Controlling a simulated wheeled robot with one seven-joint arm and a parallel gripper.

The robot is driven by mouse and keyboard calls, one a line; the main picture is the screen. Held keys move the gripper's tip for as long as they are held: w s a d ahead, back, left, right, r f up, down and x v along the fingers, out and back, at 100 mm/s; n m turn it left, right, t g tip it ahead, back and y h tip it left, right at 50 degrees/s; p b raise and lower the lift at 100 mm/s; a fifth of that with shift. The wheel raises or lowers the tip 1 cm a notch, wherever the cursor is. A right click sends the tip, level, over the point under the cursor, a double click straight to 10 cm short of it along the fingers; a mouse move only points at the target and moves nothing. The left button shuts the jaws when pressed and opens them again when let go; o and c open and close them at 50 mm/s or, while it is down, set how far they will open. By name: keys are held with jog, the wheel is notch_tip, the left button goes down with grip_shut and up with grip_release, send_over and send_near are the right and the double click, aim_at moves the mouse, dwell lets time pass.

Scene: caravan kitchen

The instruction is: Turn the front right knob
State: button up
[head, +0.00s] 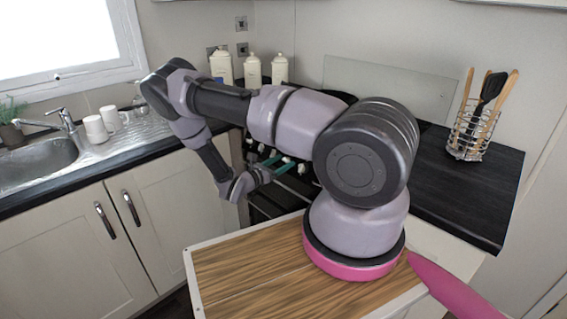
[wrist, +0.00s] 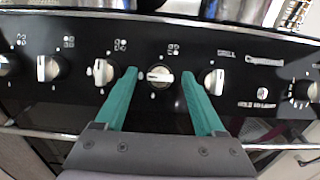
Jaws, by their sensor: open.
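The stove's black control panel (wrist: 130,112) carries a row of several knobs with white grips. One knob (wrist: 159,76) sits between the two teal fingers of my gripper (wrist: 158,74); its white grip lies roughly sideways, while its neighbours' grips look more upright. The fingers are open, one on each side of this knob, and I cannot tell whether they touch it. Small burner symbols are printed above the knobs, too small to tell which marks the front right one. In the head view my gripper (head: 282,164) is at the stove front, partly hiding the knobs.
A knob (wrist: 103,72) is close left of my fingers and another (wrist: 214,82) close right. A metal rail (wrist: 55,134) runs below the panel. Metal pots (wrist: 236,10) stand above.

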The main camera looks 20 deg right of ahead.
jog(key=shift+w+d, duration=0.15)
jog(key=shift+d, duration=0.25)
grip_shut()
